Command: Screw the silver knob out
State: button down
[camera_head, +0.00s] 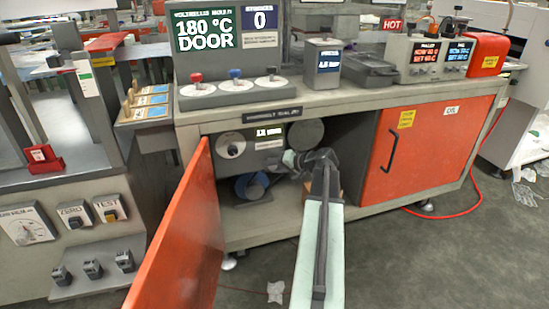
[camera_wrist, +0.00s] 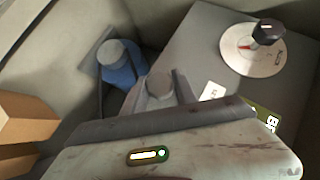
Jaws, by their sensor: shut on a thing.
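The silver knob (camera_wrist: 159,84) is a small grey cylinder. In the wrist view it sits between the two dark fingers of my gripper (camera_wrist: 158,92), which are shut on it. In the head view my gripper (camera_head: 291,159) reaches into the open cabinet, beside the grey unit (camera_head: 262,144). The knob cannot be made out clearly there. The grey unit carries a white dial with a black knob (camera_wrist: 268,32), which also shows in the head view (camera_head: 232,146).
A blue round part (camera_wrist: 122,68) with a grey cap lies beside my gripper. Brown blocks (camera_wrist: 22,118) are at the left of the wrist view. The open red door (camera_head: 180,240) stands left of my arm. The cabinet's worktop (camera_head: 330,95) is above.

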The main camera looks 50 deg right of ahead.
jog(key=n+g+h+p, duration=0.2)
jog(key=p, duration=0.1)
jog(key=shift+a+r+h+p, duration=0.1)
jog(key=shift+a+h+p, duration=0.15)
jog(key=shift+h+p, duration=0.05)
jog(key=shift+d+n+g+h+p, duration=0.1)
jog(key=shift+n+g+h+p, duration=0.6)
jog(key=shift+g+h, duration=0.4)
jog(key=shift+d+n+h, duration=0.1)
jog(key=shift+n+h, duration=0.3)
jog(key=shift+h, duration=0.2)
jog(key=c, duration=1)
grip_release()
jog(key=shift+d+f, duration=0.1)
jog(key=shift+f, duration=0.1)
